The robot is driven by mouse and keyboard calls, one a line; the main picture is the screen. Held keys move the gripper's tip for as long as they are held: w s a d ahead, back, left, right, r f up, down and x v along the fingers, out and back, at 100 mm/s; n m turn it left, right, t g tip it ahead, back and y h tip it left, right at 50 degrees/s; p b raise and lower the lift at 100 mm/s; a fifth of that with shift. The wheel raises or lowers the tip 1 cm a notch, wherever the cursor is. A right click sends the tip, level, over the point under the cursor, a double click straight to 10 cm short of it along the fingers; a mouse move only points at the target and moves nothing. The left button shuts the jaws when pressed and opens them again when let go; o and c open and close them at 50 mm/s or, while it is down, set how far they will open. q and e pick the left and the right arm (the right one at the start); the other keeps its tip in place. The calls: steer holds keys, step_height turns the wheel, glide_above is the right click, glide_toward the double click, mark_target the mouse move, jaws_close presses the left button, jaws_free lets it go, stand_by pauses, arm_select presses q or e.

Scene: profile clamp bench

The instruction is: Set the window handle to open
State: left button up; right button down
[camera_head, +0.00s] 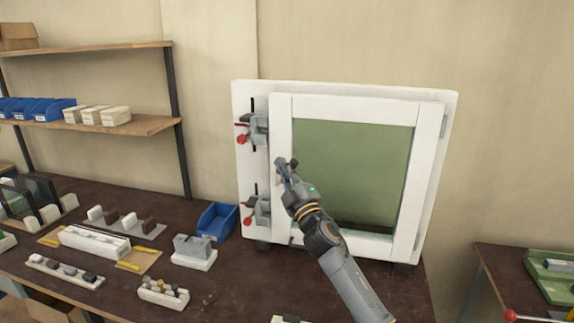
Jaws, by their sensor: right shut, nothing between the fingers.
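The white window frame (350,104) with a green pane (355,160) stands upright at the back of the dark bench. My right gripper (283,165) is shut and empty at the left stile of the sash, in front of where a handle could sit. The window handle is hidden behind the gripper or too small to make out, so I cannot tell its position. Two grey clamps with red knobs, an upper one (258,130) and a lower one (263,210), sit on the frame's left side. My left gripper is not in view.
A blue bin (217,221) and a grey block on a white base (194,251) stand left of the window. Trays of small parts (65,270) cover the bench's left. Shelves with blue bins (38,109) are at the back left. A green tray (553,275) is at the right.

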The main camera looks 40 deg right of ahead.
steer(key=shift+s+d+f, duration=0.2)
steer(key=shift+d+f, duration=0.1)
steer(key=shift+d, duration=0.25)
steer(key=s+d+f+m+h+b, duration=0.1)
steer(key=f+m+h+b, duration=0.1)
steer(key=b, duration=0.6)
steer(key=s+d+f+m+t+h+b, duration=0.1)
steer(key=s+f+m+h+b, duration=0.1)
steer(key=b, duration=0.7)
steer(key=shift+d+f+m+h+b, duration=0.3)
steer(key=shift+f+m+h, duration=0.5)
steer(key=shift+f+m, duration=0.55)
steer(key=shift+r, duration=0.1)
steer(key=shift+r, duration=0.1)
